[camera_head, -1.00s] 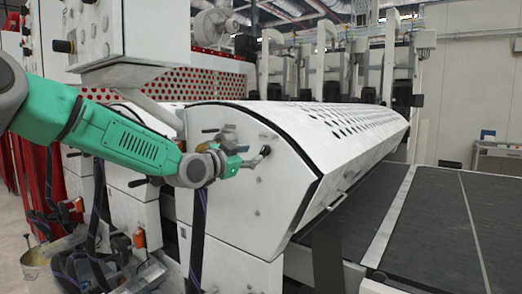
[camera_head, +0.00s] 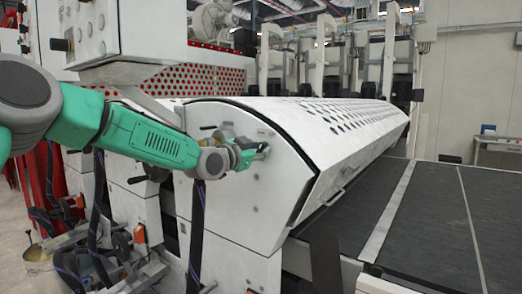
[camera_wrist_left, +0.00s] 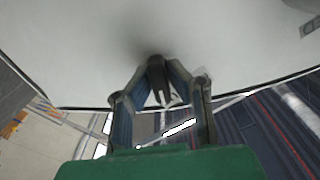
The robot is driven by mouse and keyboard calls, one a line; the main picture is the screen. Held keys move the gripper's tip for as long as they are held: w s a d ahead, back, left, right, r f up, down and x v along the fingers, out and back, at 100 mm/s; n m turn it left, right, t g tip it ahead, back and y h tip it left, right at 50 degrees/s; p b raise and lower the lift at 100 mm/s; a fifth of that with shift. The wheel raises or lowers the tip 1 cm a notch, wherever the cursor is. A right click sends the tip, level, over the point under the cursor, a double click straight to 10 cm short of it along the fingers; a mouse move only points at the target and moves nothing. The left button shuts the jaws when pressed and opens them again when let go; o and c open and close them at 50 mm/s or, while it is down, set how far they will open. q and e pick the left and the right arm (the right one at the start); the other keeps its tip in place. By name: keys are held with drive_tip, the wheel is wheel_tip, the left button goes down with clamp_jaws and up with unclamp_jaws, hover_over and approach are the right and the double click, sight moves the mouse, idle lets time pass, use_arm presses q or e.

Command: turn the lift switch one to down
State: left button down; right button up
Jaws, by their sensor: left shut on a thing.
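The lift switch (camera_wrist_left: 157,80) is a small dark knob on the white end panel of the machine. In the left wrist view it sits between the fingers of my left gripper (camera_wrist_left: 160,72), which are shut on it. In the head view my left gripper (camera_head: 262,152) reaches in from the left and touches the panel at the switch. The gripper covers the switch there, so its exact angle is hard to tell. My right gripper is not in view.
The white machine cover (camera_head: 300,135) with rows of holes extends to the back right. A dark conveyor belt (camera_head: 440,225) lies at the right. A white control box (camera_head: 125,30) hangs above my left arm. Dark cables hang below the arm.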

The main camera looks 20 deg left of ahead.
use_arm(q)
drive_tip(key=shift+d+r, duration=0.1)
drive_tip(key=n, duration=0.2)
drive_tip(key=shift+a+n, duration=0.2)
drive_tip(key=shift+n, duration=0.1)
drive_tip(key=n, duration=0.3)
drive_tip(key=shift+n, duration=0.3)
drive_tip(key=n+b, duration=0.1)
drive_tip(key=n, duration=0.4)
drive_tip(key=shift+w+a+r+n+b, duration=0.1)
drive_tip(key=shift+r+n+b, duration=0.1)
drive_tip(key=shift+n+b, duration=0.15)
drive_tip(key=shift+r+n, duration=0.1)
drive_tip(key=shift+n, duration=0.15)
drive_tip(key=c, duration=1.5)
unclamp_jaws()
drive_tip(key=shift+c, duration=0.2)
drive_tip(key=shift+a, duration=0.15)
drive_tip(key=shift+f, duration=0.3)
